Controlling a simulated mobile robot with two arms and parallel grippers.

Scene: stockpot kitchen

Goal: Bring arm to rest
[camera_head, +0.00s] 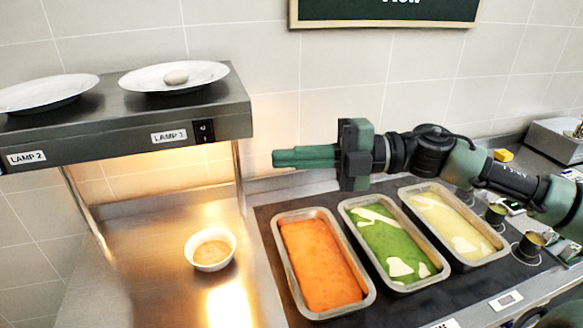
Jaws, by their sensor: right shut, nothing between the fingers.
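My right gripper (275,158) is on an arm that comes in from the right. Its green fingers are closed together, point left and hold nothing. It hovers above the back edge of the counter, behind the orange-filled pan (322,262) and the green-filled pan (391,241), apart from both. Its fingertips are just right of the lamp shelf in the picture. The right arm is bent and stretches across behind the pale yellow pan (447,222). My left gripper is not in view.
A metal shelf (120,137) with lamp labels bears two plates, one (172,77) with a pale round thing on it. A white bowl of soup (210,249) stands under it on the steel counter. Small cups (529,243) stand right of the pans. A dark sign (385,12) hangs above.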

